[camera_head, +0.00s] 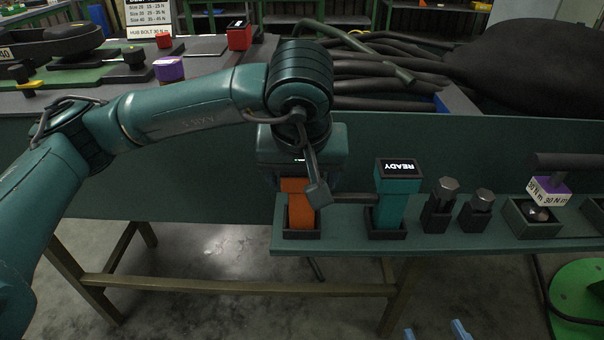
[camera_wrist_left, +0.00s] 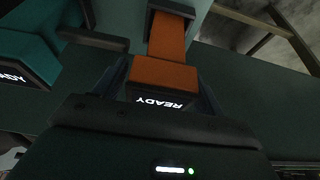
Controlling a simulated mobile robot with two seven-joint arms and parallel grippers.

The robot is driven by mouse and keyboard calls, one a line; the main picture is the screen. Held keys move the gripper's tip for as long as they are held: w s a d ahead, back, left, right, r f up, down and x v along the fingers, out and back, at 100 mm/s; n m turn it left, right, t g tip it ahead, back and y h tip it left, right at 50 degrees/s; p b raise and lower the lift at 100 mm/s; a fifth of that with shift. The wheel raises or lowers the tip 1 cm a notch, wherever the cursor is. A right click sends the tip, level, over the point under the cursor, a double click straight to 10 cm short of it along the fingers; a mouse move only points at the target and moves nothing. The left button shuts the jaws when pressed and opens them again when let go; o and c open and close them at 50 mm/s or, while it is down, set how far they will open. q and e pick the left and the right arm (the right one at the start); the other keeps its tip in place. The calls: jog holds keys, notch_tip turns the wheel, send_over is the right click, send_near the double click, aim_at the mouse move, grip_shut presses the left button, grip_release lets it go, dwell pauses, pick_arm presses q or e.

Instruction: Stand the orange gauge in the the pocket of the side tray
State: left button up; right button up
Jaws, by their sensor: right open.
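The orange gauge (camera_head: 300,214) stands upright in the dark square pocket (camera_head: 302,235) at the left end of the side tray (camera_head: 340,243). My left gripper (camera_head: 299,182) is directly above it, pointing down, with its fingers around the gauge's head. In the left wrist view the orange gauge (camera_wrist_left: 164,75) lies between the two fingers, its READY display towards the palm, its foot in the pocket (camera_wrist_left: 172,8). I cannot tell whether the fingers press on it. My right gripper (camera_head: 434,331) shows only as two blue fingertips, apart and empty, at the bottom edge.
A teal gauge (camera_head: 391,203) showing READY stands in the neighbouring pocket. Two dark bolts (camera_head: 441,206) and a purple-and-white labelled tool (camera_head: 549,192) are further right on the tray. Behind, the bench carries black hoses (camera_head: 370,85), and a purple-topped part (camera_head: 169,70).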

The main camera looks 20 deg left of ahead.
pick_arm(q)
jog(key=shift+o, duration=0.9)
jog(key=p+v, duration=0.3)
jog(key=v, duration=1)
pick_arm(e)
jog(key=shift+s+d+r+m+g+h, duration=0.3)
jog(key=shift+s+d+r+m+g, duration=0.1)
jog(key=shift+s+r+g, duration=0.15)
